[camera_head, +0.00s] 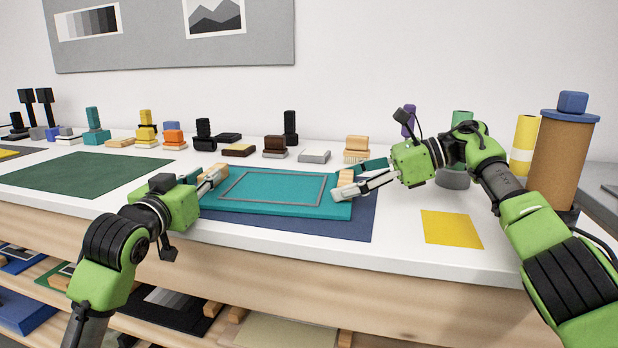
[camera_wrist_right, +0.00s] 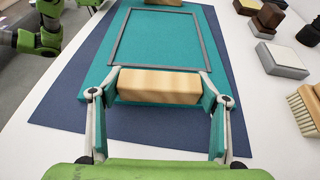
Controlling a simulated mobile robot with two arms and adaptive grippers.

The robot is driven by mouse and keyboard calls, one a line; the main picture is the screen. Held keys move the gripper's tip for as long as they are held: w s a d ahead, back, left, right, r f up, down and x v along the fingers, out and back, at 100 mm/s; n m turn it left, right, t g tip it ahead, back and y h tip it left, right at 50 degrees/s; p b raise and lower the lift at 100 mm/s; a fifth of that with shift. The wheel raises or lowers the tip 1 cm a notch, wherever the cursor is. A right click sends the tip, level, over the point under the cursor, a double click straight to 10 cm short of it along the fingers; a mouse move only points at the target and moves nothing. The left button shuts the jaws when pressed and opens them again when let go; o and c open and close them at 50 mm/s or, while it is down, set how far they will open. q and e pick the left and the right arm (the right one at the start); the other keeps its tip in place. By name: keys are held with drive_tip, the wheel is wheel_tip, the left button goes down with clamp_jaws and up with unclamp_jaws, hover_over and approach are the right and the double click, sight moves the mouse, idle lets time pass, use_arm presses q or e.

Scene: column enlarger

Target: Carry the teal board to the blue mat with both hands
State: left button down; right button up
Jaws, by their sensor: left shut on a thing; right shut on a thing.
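The teal board (camera_head: 245,207), with a grey rectangular frame line on top, lies flat over the blue mat (camera_head: 325,228). The mat shows along its front and right sides; I cannot tell whether the board touches it or hangs just above. My left gripper (camera_head: 213,178) is at the board's left end, shut on its wooden handle, which is partly hidden by the fingers. My right gripper (camera_head: 357,180) is shut on the wooden handle at the right end. In the right wrist view, this handle (camera_wrist_right: 160,86) sits between both fingers, and the mat (camera_wrist_right: 62,104) extends around the board (camera_wrist_right: 145,118).
A yellow mat (camera_head: 452,229) lies on the white table to the right and a green mat (camera_head: 85,174) to the left. Brushes and small blocks stand along the back. A brown cylinder (camera_head: 560,160) stands at the right. Shelves with items are below the table.

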use_arm(q)
drive_tip(key=shift+r, duration=0.1)
use_arm(e)
drive_tip(key=shift+r, duration=0.1)
use_arm(q)
drive_tip(key=c, duration=1.7)
unclamp_jaws()
use_arm(e)
drive_tip(key=o, duration=1.6)
drive_tip(key=shift+o, duration=0.7)
